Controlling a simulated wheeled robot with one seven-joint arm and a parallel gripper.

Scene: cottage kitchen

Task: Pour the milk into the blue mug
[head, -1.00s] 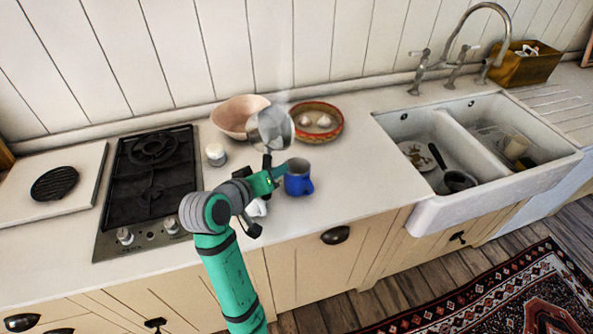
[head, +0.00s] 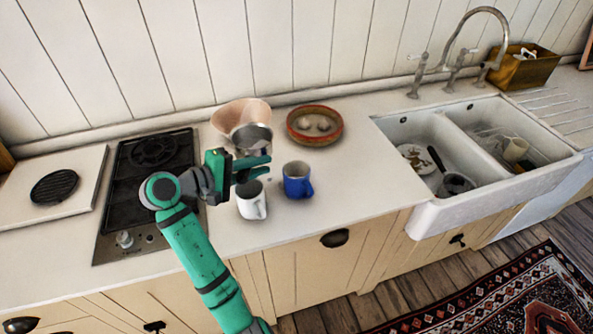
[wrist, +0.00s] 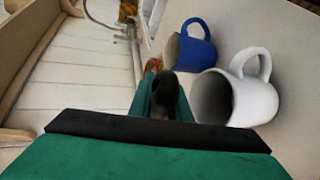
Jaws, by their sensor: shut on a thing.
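The blue mug (head: 297,182) stands upright on the counter, its handle to the right. It also shows in the wrist view (wrist: 196,52). I cannot make out what is inside it. My gripper (head: 262,167) is left of the blue mug, above and behind the white mug. It is shut on a grey metallic jug (head: 252,136), which is partly hidden behind the fingers. In the wrist view only a dark piece (wrist: 166,95) shows between the fingers. No milk is visible.
A white mug (head: 252,205) stands close left of the blue mug. A pink bowl (head: 232,112) and a red-rimmed bowl (head: 315,140) stand behind. The hob (head: 150,170) is left, the sink (head: 470,200) right. Counter right of the blue mug is clear.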

